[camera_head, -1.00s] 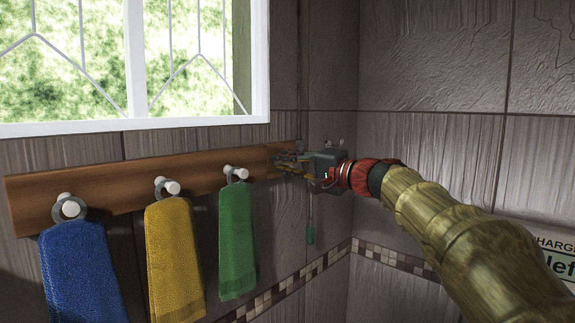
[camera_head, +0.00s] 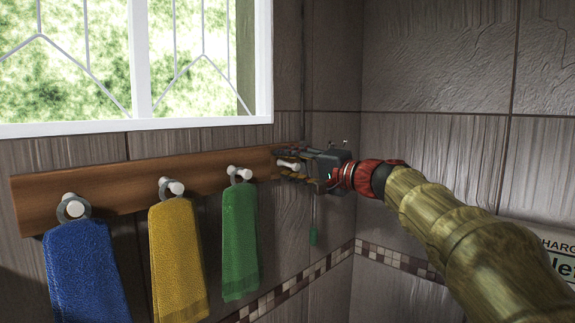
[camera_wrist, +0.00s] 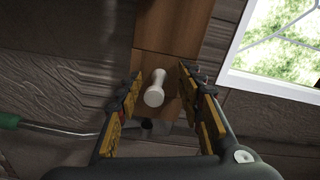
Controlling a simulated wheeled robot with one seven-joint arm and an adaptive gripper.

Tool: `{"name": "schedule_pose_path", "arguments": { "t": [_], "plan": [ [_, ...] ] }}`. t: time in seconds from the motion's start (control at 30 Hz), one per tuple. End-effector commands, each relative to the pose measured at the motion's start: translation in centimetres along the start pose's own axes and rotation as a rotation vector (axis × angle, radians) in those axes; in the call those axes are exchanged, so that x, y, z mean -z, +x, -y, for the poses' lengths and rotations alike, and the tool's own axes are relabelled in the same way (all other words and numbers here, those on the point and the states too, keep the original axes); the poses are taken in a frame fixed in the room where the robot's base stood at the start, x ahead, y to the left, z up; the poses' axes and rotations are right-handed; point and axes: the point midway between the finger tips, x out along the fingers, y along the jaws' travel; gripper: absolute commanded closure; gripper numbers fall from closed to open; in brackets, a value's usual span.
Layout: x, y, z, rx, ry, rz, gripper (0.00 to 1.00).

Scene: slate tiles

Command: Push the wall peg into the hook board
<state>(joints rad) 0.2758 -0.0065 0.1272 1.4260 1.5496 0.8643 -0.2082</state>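The wooden hook board (camera_head: 130,187) runs along the wall under the window, and its end also shows in the wrist view (camera_wrist: 170,38). The white wall peg (camera_head: 289,166) stands out from the board's right end. In the wrist view the peg (camera_wrist: 154,94) points toward the camera, its far end meeting the wood; how deep it sits is hidden. My gripper (camera_head: 288,163) is at this right end. In the wrist view my gripper (camera_wrist: 160,75) is open, one finger on each side of the peg, with gaps between.
Three other white pegs on the board hold a blue towel (camera_head: 87,270), a yellow towel (camera_head: 177,260) and a green towel (camera_head: 240,245). The window (camera_head: 130,60) is above, and the wall corner is close at right.

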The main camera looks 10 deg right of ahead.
Motion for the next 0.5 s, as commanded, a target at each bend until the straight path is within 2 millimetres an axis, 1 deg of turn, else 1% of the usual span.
{"name": "schedule_pose_path", "arguments": {
  "t": [0.17, 0.4, 0.5],
  "plan": [
    [0.1, -2.8, 0.1, 0.001, -0.001, -0.005, 0.63],
    [0.1, -7.7, 0.0, 0.0, -0.002, -0.004, 0.63],
    [0.1, -9.4, 0.0, 0.0, -0.001, -0.004, 0.63]
  ]
}}
